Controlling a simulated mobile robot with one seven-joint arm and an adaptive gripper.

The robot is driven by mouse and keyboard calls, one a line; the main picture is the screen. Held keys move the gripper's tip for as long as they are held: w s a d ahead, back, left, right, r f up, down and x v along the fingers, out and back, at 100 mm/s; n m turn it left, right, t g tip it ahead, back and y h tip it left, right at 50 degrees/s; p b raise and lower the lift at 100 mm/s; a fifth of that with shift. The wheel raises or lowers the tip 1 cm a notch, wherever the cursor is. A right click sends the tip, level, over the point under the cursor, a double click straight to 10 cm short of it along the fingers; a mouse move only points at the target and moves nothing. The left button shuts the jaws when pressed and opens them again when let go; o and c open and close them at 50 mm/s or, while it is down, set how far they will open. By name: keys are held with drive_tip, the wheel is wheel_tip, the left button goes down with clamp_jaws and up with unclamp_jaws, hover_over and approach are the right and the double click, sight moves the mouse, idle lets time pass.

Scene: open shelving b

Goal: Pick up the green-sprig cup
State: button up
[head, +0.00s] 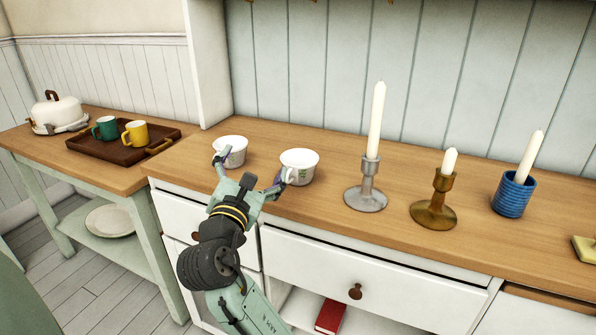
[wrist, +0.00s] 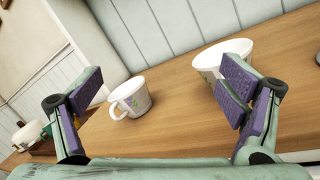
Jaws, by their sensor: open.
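Two white cups with small printed sprigs stand upright on the wooden counter. The right cup (head: 299,160) shows green marks in the head view; in the wrist view (wrist: 218,58) the right finger partly covers it. The left cup (head: 233,144) is partly behind the left fingertip; the wrist view (wrist: 134,92) shows its handle at left and a small greenish-purple sprig. Which print is the green one is hard to tell. My gripper (head: 252,167) is wide open and empty, in front of the cups. In the wrist view (wrist: 160,92) the left cup appears between the fingers.
Right of the cups stand a silver candlestick (head: 366,190), a brass candlestick (head: 434,212) and a blue candle holder (head: 513,195). A lower table at left holds a brown tray (head: 100,150) with green and yellow mugs. A panelled wall closes the back.

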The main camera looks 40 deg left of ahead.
sight(306, 156)
drive_tip(key=w+d+f+n+h, duration=0.1)
drive_tip(key=w+d+f+h, duration=0.1)
drive_tip(key=f+h, duration=0.1)
drive_tip(key=w+d+f+n+h, duration=0.1)
drive_tip(key=h, duration=0.1)
drive_tip(key=shift+w+d+f+n, duration=0.1)
drive_tip(key=shift+d+f+n, duration=0.2)
drive_tip(key=shift+d+f, duration=0.1)
drive_tip(key=shift+w+f, duration=0.1)
drive_tip(key=shift+w, duration=0.2)
drive_tip(key=p+x, duration=0.2)
drive_tip(key=x, duration=0.8)
drive_tip(key=shift+p, duration=0.35)
drive_tip(key=shift+c, duration=0.3)
drive_tip(key=c, duration=1.2)
